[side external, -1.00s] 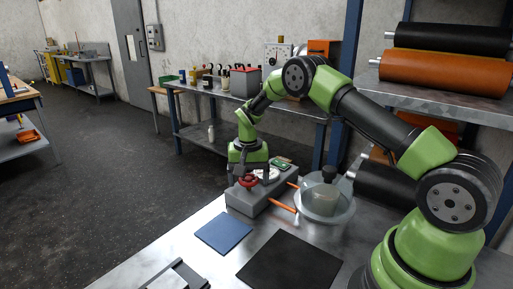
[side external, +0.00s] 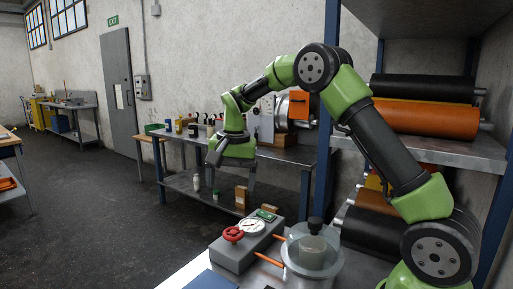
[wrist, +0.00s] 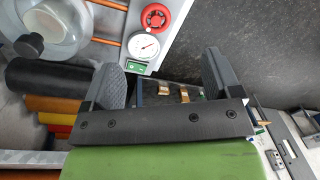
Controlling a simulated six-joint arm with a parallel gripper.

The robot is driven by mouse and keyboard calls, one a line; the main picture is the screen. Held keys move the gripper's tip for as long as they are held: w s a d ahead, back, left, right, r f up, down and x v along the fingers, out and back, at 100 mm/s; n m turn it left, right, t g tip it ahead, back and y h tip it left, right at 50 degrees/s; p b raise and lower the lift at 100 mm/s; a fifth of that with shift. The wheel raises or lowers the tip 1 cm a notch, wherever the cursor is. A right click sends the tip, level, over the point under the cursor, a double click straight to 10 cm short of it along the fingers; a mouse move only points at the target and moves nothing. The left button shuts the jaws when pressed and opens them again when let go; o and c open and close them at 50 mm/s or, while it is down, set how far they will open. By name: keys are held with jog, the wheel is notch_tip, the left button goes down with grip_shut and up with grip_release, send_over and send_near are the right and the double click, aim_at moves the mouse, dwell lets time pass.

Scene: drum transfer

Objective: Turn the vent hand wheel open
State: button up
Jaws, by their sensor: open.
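The red vent hand wheel (side external: 233,234) sits on the grey block (side external: 236,258), beside a round white gauge (side external: 252,226). The wheel also shows whole at the top of the wrist view (wrist: 156,17), with the gauge (wrist: 144,46) below it. How far the wheel is turned cannot be told. My gripper (side external: 232,174) is raised well above the block, apart from the wheel. In the wrist view its two grey fingers (wrist: 162,62) are spread with nothing between them. The wheel lies beyond the fingertips.
A clear vessel (side external: 313,256) with a dark knob stands right of the block, joined to it by orange pipes (side external: 268,259). A shelf with black and orange rolls (side external: 420,118) is at the right. A bench (side external: 285,155) with bottles stands behind my gripper.

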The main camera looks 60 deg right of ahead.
jog(key=s+a+r+n+t, duration=0.2)
jog(key=s+a+r, duration=0.4)
jog(key=s+r, duration=0.4)
jog(key=shift+s+a+r+t+y, duration=0.3)
jog(key=shift+s+a+t, duration=0.1)
jog(key=shift+s+t, duration=0.25)
jog(key=g, duration=0.5)
send_over(234, 232)
jog(key=shift+t+h, duration=0.25)
jog(key=shift+h, duration=0.15)
notch_tip(234, 232, down, 17)
jog(key=shift+r, duration=0.15)
notch_tip(234, 232, down, 10)
jog(key=shift+r, duration=0.1)
